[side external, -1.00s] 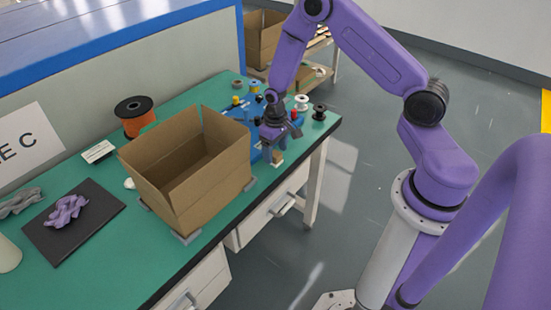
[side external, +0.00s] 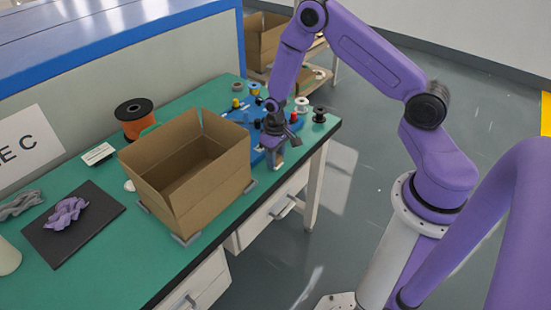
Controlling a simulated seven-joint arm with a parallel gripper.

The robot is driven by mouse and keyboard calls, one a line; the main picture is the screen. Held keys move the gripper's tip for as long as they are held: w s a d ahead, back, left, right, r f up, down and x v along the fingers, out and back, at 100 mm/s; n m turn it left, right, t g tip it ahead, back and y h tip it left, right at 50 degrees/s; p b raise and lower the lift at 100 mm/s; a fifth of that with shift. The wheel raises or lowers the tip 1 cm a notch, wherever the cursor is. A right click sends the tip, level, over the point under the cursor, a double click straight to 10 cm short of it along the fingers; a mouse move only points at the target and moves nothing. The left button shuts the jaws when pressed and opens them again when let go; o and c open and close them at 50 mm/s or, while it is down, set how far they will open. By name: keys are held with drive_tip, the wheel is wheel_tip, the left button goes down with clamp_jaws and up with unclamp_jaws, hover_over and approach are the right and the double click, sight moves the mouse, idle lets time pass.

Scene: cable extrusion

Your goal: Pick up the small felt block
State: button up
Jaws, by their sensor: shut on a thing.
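My gripper (side external: 275,153) points down at the right end of the green bench, just right of the open cardboard box. It is shut on the small felt block (side external: 279,165), of which only a small pale part shows below the fingers, close to the bench's front edge. The fingers hide the rest of the block. I cannot tell whether the block touches the bench.
The open cardboard box (side external: 190,172) stands close to the left. A blue board (side external: 240,114) with several spools and pegs lies behind my gripper. An orange cable spool (side external: 135,118) and a black mat (side external: 98,218) are farther left.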

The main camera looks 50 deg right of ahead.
sight(277, 157)
drive_tip(key=shift+r, duration=0.35)
drive_tip(key=r, duration=0.3)
drive_tip(key=shift+s, duration=0.25)
drive_tip(key=s+a+r, duration=0.1)
drive_tip(key=s+r, duration=0.8)
drive_tip(key=s, duration=0.4)
drive_tip(key=shift+s+a, duration=0.2)
drive_tip(key=shift+a, duration=0.15)
drive_tip(key=shift+r, duration=0.1)
